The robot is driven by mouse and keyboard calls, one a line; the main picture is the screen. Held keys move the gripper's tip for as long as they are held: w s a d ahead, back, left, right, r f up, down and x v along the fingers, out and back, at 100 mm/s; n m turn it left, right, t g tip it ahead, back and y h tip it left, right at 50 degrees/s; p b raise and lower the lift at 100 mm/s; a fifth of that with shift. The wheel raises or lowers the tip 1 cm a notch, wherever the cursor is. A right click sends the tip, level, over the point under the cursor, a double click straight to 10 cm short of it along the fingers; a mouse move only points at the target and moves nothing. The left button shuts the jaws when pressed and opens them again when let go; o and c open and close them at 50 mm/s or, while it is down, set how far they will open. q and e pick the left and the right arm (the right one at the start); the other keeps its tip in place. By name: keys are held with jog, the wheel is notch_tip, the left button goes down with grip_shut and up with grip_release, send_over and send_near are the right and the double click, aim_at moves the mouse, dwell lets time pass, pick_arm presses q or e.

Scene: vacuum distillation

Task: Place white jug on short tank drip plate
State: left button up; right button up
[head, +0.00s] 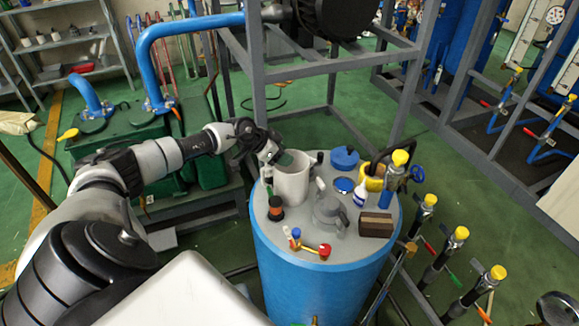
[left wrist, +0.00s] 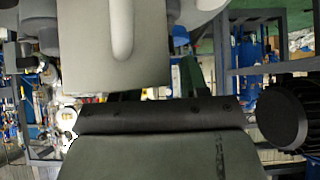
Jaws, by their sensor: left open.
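The white jug (head: 292,180) stands upright on the grey top (head: 291,222) of a short blue tank (head: 300,280), at its back left. My left gripper (head: 268,157) is open beside the jug's upper left side, close to its rim. I cannot tell whether it touches the jug. In the left wrist view, a pale body with a rounded handle-like bar, probably the jug (left wrist: 115,70), fills the upper middle, beyond a dark gripper part. I cannot pick out a separate drip plate. My right gripper is not in view.
Around the jug on the tank top are a grey lidded pot (head: 329,214), a brown block (head: 376,225), an orange-and-black bottle (head: 276,209) and a white-and-blue bottle (head: 360,194). Yellow-capped valves (head: 459,234) stand at right. A grey frame (head: 330,70) rises behind.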

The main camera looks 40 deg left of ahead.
pick_arm(q)
grip_shut()
jog(key=shift+r, duration=0.1)
dwell(0.3)
